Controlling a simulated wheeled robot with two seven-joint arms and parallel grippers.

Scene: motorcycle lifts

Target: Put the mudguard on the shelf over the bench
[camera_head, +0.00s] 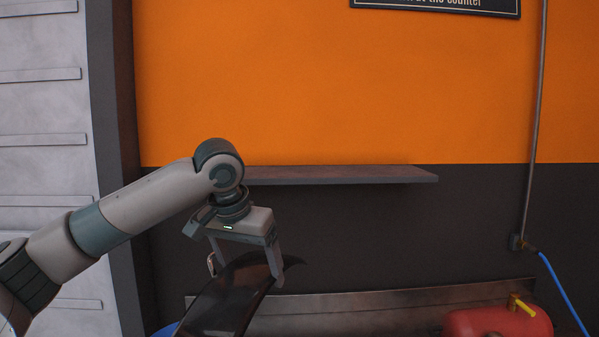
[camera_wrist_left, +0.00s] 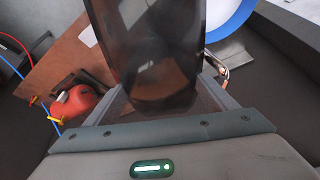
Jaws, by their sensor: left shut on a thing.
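The mudguard (camera_head: 228,300) is a dark, glossy, curved piece held below my left gripper (camera_head: 245,272). The gripper is shut on it, one finger on each side near its upper end. In the left wrist view the mudguard (camera_wrist_left: 155,50) fills the upper middle, between the fingers of my left gripper (camera_wrist_left: 165,95). My right gripper is out of view.
A red tank (camera_head: 497,322) with a yellow tap stands at the lower right. A blue hose (camera_head: 563,290) runs from a wall pipe (camera_head: 534,130). A dark post (camera_head: 112,150) stands at left. A sign (camera_head: 440,5) hangs high. The wall above the shelf is clear.

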